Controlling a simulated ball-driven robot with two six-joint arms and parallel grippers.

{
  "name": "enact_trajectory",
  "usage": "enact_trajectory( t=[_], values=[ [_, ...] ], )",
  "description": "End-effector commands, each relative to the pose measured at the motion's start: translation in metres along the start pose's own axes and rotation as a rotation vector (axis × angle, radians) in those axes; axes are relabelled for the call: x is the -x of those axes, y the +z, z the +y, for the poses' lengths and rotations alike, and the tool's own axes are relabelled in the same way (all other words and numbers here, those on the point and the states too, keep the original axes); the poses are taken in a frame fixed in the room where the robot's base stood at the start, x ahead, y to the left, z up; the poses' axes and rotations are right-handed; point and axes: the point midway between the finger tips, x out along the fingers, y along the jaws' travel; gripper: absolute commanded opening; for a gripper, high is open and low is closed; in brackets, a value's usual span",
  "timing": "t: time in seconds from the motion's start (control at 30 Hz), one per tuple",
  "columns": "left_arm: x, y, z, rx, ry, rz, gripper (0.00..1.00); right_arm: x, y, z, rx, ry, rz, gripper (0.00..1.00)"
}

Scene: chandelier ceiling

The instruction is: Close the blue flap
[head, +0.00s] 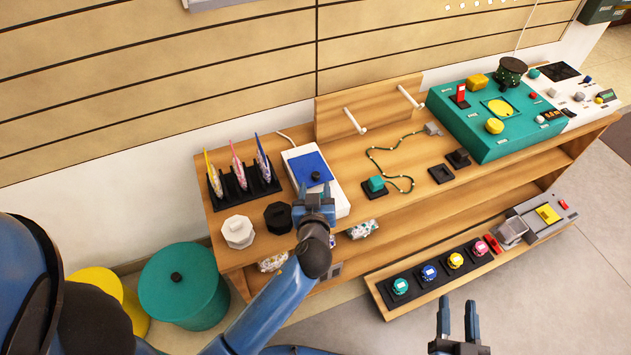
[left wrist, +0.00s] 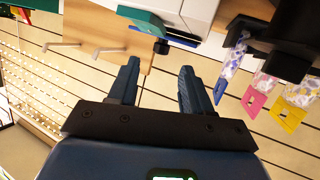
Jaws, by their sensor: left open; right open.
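The blue flap (head: 307,164) is on the top of a white box (head: 336,187) on the wooden bench; a black knob (head: 316,176) shows against it. In the left wrist view, the flap (left wrist: 182,43) shows as a thin blue edge by the white box (left wrist: 190,12), with the knob (left wrist: 161,47) beside it. I cannot tell its exact angle. My left gripper (head: 316,190) is open and empty over the box's near part, just short of the knob; its fingers also show in the left wrist view (left wrist: 158,70). My right gripper (head: 457,308) is open and empty over the floor.
A black rack (head: 248,187) with colourful packets stands left of the box. A white lidded pot (head: 238,231) and a black one (head: 278,217) stand near it. A teal plug (head: 376,184) with cord lies right. A wooden panel with pegs (head: 366,107) stands behind.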

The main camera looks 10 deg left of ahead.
Motion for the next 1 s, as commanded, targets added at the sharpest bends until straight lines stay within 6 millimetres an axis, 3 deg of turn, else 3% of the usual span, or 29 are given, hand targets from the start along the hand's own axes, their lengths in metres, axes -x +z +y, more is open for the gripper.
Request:
enact_trajectory(
  t=[0.1,0.33,0.77,0.9,1.0],
  values=[
    [0.022,0.001,0.001,-0.002,0.003,-0.001,0.49,0.000,0.000,0.000,0.000,0.000,0.000,0.43],
    [0.050,0.001,0.001,0.000,0.002,-0.002,0.49,0.000,0.000,0.000,0.000,0.000,0.000,0.43],
    [0.059,0.001,0.000,0.000,-0.001,-0.001,0.49,0.000,0.000,0.000,0.000,0.000,0.000,0.43],
    [0.059,-0.003,-0.001,0.002,-0.005,-0.001,0.29,0.000,-0.004,0.000,0.000,0.000,0.000,0.43],
    [0.058,-0.018,-0.005,0.011,-0.021,0.005,0.14,0.000,-0.015,0.000,0.000,0.000,0.000,0.43]
  ],
)
